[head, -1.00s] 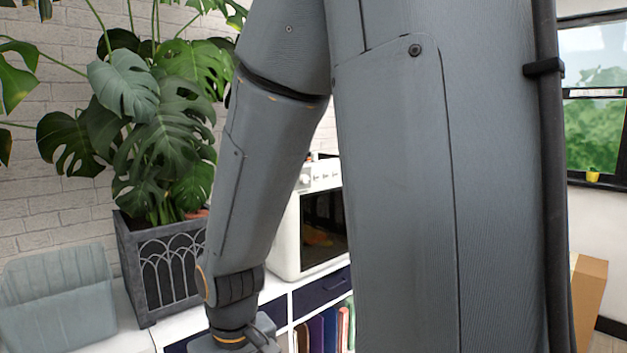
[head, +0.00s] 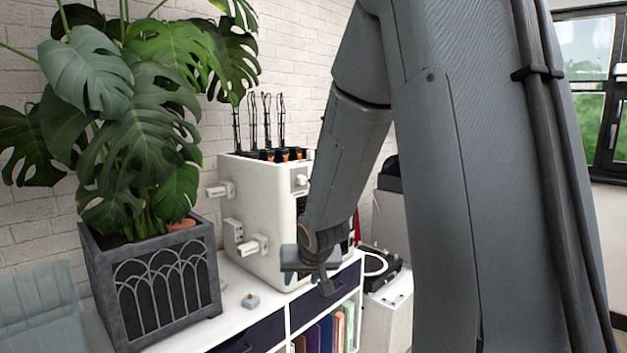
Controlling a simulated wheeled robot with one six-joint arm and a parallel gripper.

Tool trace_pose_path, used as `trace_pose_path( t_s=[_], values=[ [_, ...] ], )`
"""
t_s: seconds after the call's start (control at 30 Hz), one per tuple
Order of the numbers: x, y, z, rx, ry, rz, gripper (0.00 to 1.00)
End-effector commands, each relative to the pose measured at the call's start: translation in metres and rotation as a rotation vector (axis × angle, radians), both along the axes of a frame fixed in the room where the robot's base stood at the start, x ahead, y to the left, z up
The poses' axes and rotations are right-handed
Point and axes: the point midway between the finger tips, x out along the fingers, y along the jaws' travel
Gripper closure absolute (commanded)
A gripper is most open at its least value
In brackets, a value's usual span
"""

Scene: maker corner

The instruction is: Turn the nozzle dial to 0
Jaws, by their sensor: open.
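A white box-shaped machine (head: 262,211) stands on the shelf top against the brick wall. A small part of its upper front panel shows beside my arm, with one pale knob (head: 301,181). I cannot read any marking there, and I cannot tell whether this is the nozzle dial. My arm hides most of the front. My gripper (head: 325,288) hangs at the end of my arm, low in front of the machine and below the knob panel. It is open, and I see nothing held in it.
A dark planter (head: 160,285) with a large leafy plant stands left of the machine. A small grey item (head: 250,301) lies on the white shelf top (head: 222,328). Handles stick out of the machine's left side.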

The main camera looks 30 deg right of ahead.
Motion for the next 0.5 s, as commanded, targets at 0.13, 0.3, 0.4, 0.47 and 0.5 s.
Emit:
trace_pose_path(
  t_s=[0.13, 0.3, 0.4, 0.47, 0.5],
  values=[
    [0.097, -0.067, 0.062, 0.107, -0.348, -0.062, 0.56],
    [0.154, -0.120, 0.128, 0.305, -0.649, -0.016, 0.56],
    [0.163, -0.138, 0.154, 0.422, -0.750, 0.038, 0.56],
    [0.164, -0.146, 0.165, 0.480, -0.786, 0.069, 0.56],
    [0.163, -0.149, 0.170, 0.512, -0.803, 0.087, 0.56]
  ],
)
